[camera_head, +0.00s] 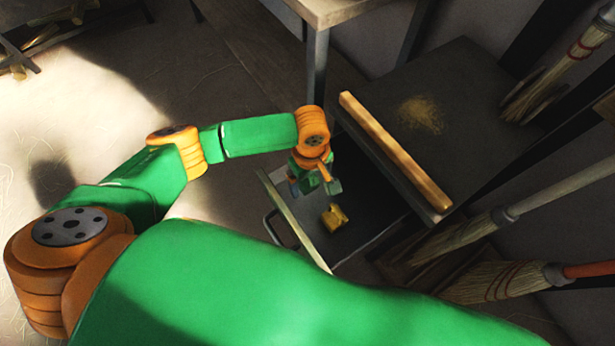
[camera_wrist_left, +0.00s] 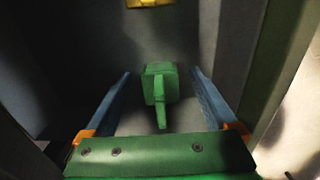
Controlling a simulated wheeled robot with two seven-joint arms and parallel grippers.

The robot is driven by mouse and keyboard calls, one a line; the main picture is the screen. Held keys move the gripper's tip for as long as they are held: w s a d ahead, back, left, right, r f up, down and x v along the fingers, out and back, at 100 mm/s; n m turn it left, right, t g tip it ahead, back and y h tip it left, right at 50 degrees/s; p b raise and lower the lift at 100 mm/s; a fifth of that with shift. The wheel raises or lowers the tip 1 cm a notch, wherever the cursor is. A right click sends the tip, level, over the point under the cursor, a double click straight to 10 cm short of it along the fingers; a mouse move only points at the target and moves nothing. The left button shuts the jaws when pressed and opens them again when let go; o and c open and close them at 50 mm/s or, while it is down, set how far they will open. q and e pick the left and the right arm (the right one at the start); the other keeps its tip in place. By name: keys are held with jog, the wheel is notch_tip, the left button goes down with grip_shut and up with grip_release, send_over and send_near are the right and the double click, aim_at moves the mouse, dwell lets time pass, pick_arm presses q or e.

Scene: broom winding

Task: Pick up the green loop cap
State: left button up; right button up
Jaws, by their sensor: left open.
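The green loop cap (camera_wrist_left: 160,84) shows in the left wrist view as a blocky green piece with a narrow stem towards the camera. It lies between the two blue fingers of my left gripper (camera_wrist_left: 160,73), with gaps on both sides. My left gripper is open and empty. In the head view my left gripper (camera_head: 312,181) reaches down into the open drawer (camera_head: 372,222); the cap is hard to tell from the green gripper parts there. My right gripper is not in view.
A yellow piece (camera_head: 335,217) lies in the drawer near the gripper; its edge also shows in the left wrist view (camera_wrist_left: 148,2). A dark worktop with a wooden bar (camera_head: 395,150) stands above the drawer. Brooms (camera_head: 500,280) stand at the right.

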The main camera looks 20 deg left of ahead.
pick_arm(q)
jog(key=shift+r, duration=0.1)
jog(key=c, duration=1.4)
